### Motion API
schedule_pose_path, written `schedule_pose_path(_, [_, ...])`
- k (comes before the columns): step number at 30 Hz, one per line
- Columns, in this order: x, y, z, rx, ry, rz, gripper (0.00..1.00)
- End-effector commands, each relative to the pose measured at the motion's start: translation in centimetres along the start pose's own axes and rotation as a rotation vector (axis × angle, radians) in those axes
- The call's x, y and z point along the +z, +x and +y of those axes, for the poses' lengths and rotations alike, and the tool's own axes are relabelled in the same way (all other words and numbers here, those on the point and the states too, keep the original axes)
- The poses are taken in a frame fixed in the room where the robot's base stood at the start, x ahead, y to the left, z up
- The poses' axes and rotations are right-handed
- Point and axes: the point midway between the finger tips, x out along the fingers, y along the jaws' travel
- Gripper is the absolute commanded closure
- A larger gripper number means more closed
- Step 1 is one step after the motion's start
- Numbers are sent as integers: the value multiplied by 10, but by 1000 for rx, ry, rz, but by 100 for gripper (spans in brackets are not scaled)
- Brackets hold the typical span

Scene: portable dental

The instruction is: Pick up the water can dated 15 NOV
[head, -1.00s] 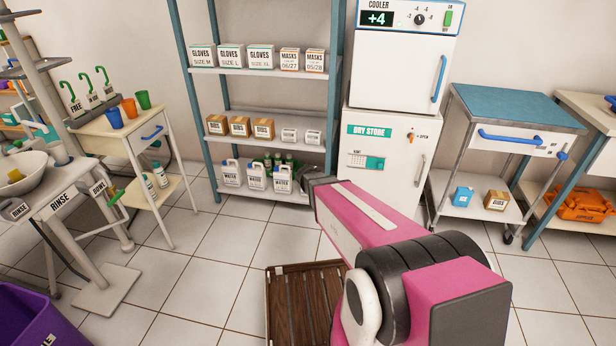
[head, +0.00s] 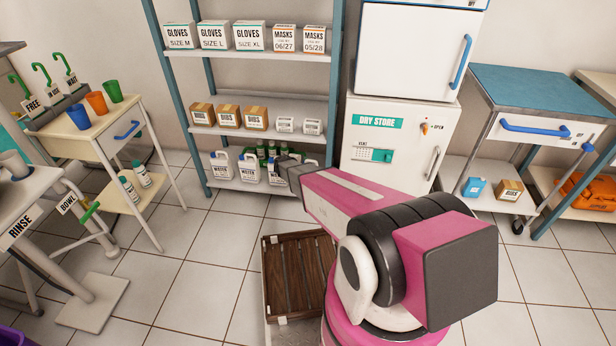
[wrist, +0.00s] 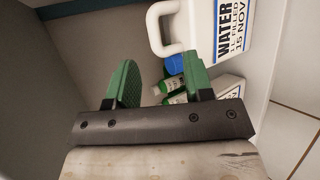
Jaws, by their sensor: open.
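The white water can dated 15 NOV (wrist: 232,30) shows in the wrist view at the top right, its label turned sideways and its white handle toward the left. My gripper (wrist: 160,78) is open, with two green fingertips apart and nothing held between them. The can lies beyond the fingertips, up and to the right. In the head view white water cans (head: 221,166) stand on the bottom shelf; their dates are too small to read there. My arm covers part of the rightmost cans, and the fingers are hidden in that view.
A second white can (wrist: 229,88), a blue cap (wrist: 177,65) and green bottles (wrist: 171,86) sit close by the fingers. The shelf rack (head: 252,102) has boxes above. A dry store cabinet (head: 397,148) stands right of it. A wooden crate (head: 270,300) lies on the floor.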

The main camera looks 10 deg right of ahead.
Motion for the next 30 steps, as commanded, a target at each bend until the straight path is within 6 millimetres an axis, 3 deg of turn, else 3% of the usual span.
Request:
schedule_pose_path(2, [-1, 12, 0, -1, 0, -1, 53])
schedule_pose_path(8, [0, 23, 2, -1, 1, -1, 53])
schedule_pose_path(18, [-1, 66, 8, -1, 1, -2, 53])
schedule_pose_path(26, [0, 68, 8, -1, 1, 0, 53])
schedule_pose_path(30, [0, 68, 8, -1, 1, 0, 98])
